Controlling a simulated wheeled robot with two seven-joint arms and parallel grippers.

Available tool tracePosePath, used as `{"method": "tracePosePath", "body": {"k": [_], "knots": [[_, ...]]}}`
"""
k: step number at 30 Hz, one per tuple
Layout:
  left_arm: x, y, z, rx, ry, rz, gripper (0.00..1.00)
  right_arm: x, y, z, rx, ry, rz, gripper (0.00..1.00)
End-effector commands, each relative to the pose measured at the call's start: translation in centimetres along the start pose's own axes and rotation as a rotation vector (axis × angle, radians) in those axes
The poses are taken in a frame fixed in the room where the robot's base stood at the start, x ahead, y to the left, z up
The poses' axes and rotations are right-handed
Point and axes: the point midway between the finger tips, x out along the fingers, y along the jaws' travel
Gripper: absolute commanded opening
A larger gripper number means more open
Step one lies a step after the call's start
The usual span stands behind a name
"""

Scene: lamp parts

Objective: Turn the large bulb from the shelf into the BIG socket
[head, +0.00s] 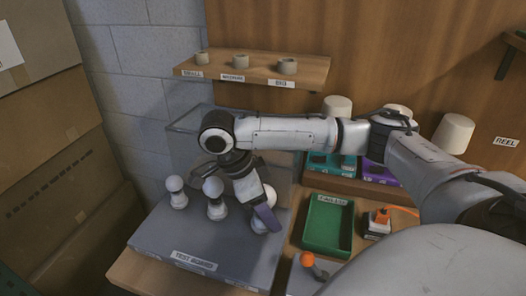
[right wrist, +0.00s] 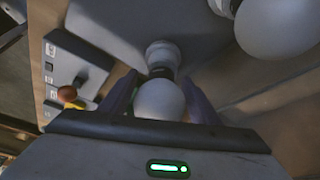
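The large bulb (head: 271,196) stands on the grey platform, rightmost in a row of bulbs and partly covered by my right gripper. My right gripper (head: 262,192) points down over it, its purple fingers on either side. Whether a finger touches the glass is unclear. My left gripper is not in view.
Two smaller bulbs (head: 174,184) (head: 213,188) stand left of my gripper. A clear panel (head: 182,145) rises behind them. A green tray (head: 328,224) and an orange knob (head: 307,258) lie to the right.

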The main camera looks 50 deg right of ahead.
Motion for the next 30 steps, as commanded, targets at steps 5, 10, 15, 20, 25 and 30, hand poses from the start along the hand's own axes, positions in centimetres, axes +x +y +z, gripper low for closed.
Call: {"method": "tracePosePath", "body": {"k": [5,10,15,20,25,30], "knots": [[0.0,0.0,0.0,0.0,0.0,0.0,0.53,0.0,0.0,0.0,-0.031,-0.001,-0.014,0.56],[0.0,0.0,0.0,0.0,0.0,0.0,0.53,0.0,-0.2,0.0,-0.272,0.0,-0.115,0.56],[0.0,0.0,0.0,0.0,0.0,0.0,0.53,-0.1,-0.6,0.1,-0.495,0.002,-0.208,0.56],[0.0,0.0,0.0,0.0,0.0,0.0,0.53,-0.1,-0.7,0.1,-0.576,0.002,-0.241,0.56],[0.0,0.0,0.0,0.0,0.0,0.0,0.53,-0.1,-0.8,0.2,-0.783,0.003,-0.328,0.56],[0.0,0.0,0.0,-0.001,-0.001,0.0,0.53,-0.2,-1.1,0.4,-1.02,0.005,-0.427,0.56]]}}
